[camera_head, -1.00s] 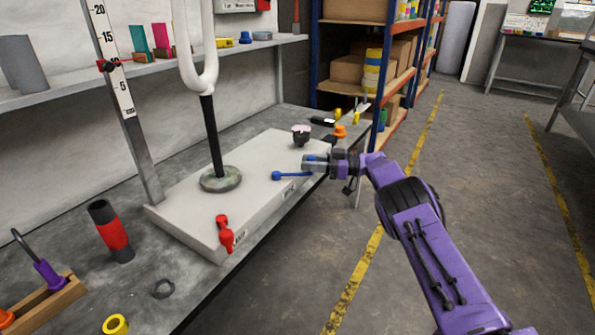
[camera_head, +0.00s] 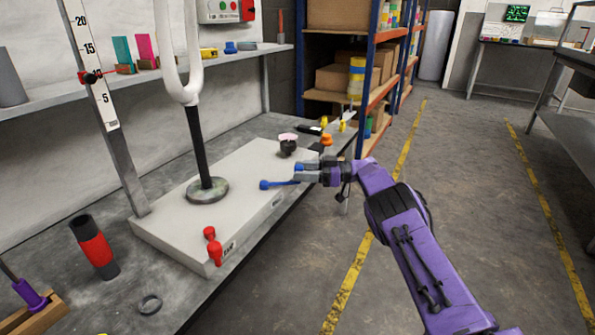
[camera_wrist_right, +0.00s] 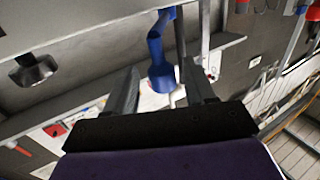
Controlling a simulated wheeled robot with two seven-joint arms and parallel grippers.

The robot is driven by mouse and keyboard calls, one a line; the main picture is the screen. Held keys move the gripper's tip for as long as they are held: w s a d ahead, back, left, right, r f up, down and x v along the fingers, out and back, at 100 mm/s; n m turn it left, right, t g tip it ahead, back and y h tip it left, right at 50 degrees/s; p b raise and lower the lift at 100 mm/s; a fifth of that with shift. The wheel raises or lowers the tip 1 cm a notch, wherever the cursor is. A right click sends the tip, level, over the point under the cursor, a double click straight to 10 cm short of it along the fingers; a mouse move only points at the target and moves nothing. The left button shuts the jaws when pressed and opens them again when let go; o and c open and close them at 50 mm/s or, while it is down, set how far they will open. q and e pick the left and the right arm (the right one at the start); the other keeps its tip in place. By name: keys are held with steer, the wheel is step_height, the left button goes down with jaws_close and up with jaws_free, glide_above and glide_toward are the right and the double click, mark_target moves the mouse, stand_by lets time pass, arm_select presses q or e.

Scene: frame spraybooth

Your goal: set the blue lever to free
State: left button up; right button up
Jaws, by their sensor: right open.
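The blue lever (camera_head: 278,184) is on the front side of the pale base block (camera_head: 240,160). Its round blue end is at the left, and its arm runs right toward my right gripper (camera_head: 304,172). My right gripper is at the block's right front edge, with its fingers beside the lever's right part. In the right wrist view, the blue lever (camera_wrist_right: 157,58) hangs from the top between the two spread fingers of my right gripper (camera_wrist_right: 162,76). I cannot tell whether either finger touches it. My left gripper is not in view.
A red lever (camera_head: 212,246) is at the block's front left. A black knob with a pink top (camera_head: 288,144) stands behind my gripper. A black post rises from a round foot (camera_head: 207,190) on the block. The floor (camera_head: 470,220) at the right is clear.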

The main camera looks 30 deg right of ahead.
steer(key=v, duration=0.8)
steer(key=shift+s+d+p, duration=0.3)
steer(key=shift+p, duration=0.05)
